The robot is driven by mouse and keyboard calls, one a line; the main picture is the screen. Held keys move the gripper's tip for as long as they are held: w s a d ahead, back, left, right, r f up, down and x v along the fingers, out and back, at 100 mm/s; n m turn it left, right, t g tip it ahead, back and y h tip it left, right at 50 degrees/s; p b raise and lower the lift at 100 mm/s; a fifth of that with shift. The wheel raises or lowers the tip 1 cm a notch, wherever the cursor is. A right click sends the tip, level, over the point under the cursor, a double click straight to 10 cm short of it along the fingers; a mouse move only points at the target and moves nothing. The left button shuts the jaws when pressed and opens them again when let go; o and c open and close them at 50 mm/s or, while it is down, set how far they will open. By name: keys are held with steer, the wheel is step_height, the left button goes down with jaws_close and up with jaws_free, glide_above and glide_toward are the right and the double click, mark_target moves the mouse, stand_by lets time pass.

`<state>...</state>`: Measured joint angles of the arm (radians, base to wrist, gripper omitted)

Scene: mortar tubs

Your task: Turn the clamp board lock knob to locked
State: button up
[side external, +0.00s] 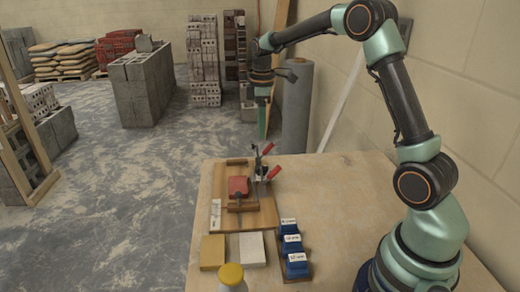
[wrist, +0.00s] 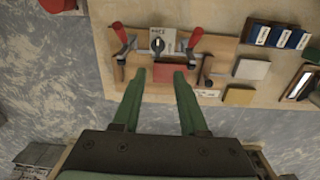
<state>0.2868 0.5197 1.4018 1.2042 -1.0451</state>
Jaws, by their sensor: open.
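The wooden clamp board (side external: 262,217) lies on the table. In the wrist view the board (wrist: 222,50) carries a small dark lock knob (wrist: 157,45) on a pale labelled plate (wrist: 168,35). The knob's setting is too small to read. Clamps with red handles (wrist: 120,34) (wrist: 195,37) flank the plate. A red block (side external: 238,187) sits on the board and also shows in the wrist view (wrist: 173,73). My gripper (side external: 262,132) hangs above and beyond the board's far end. Its green fingers (wrist: 160,72) are apart, with nothing held; no contact with the knob shows.
A yellow-capped bottle (side external: 231,275) stands at the near edge. The table's right middle (side external: 340,190) is clear.

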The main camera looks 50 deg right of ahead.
steer(key=f, duration=1.3)
steer(key=shift+w+d, duration=0.2)
steer(key=shift+d, duration=0.1)
steer(key=shift+c, duration=0.3)
jaws_close()
